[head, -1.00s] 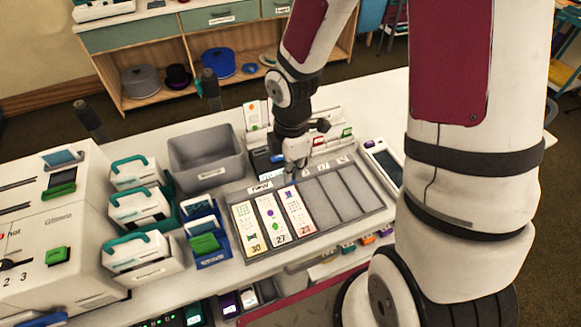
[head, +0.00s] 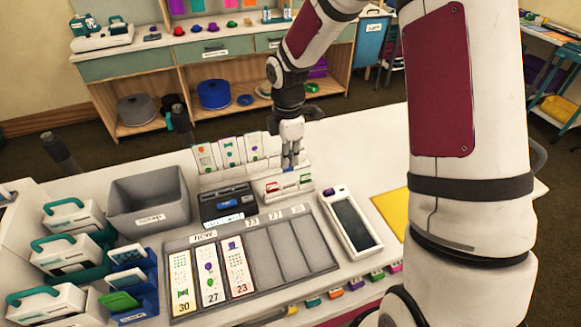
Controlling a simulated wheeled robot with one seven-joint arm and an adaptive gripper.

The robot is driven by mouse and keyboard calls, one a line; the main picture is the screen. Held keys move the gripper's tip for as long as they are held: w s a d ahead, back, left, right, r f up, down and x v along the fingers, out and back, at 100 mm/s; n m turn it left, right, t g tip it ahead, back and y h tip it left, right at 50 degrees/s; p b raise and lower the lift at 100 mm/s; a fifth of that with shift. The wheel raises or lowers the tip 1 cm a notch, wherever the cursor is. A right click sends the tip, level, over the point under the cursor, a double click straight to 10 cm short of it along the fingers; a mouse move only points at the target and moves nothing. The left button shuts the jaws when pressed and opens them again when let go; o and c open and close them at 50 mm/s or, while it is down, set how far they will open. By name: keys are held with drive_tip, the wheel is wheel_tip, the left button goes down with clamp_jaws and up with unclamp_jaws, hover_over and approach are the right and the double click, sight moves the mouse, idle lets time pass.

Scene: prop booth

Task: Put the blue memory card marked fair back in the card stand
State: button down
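My gripper (head: 290,160) is above the back of the white card stand (head: 289,195). Its fingers are close together on a small blue piece, which looks like the blue memory card (head: 288,164). The gripper hides most of it, and its marking cannot be read. The stand holds a red card (head: 274,187) and a green card (head: 305,179), with room between them. I cannot tell whether the blue card touches the stand.
A black device (head: 228,206) with a blue patch stands left of the card stand. Tall picture cards (head: 229,151) stand behind it. In front lie a grey sorting tray (head: 262,262) and a white handheld device (head: 350,226). A grey bin (head: 150,212) is at left.

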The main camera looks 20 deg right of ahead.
sight(289, 170)
drive_tip(key=shift+w+d+f+b, duration=0.15)
drive_tip(key=shift+f+b, duration=0.15)
drive_tip(key=shift+f, duration=0.3)
drive_tip(key=shift+f+b, duration=0.95)
drive_tip(key=shift+f, duration=0.85)
drive_tip(key=shift+f, duration=0.35)
drive_tip(key=shift+f+b, duration=0.45)
drive_tip(key=shift+f, duration=0.65)
drive_tip(key=c, duration=1.7)
unclamp_jaws()
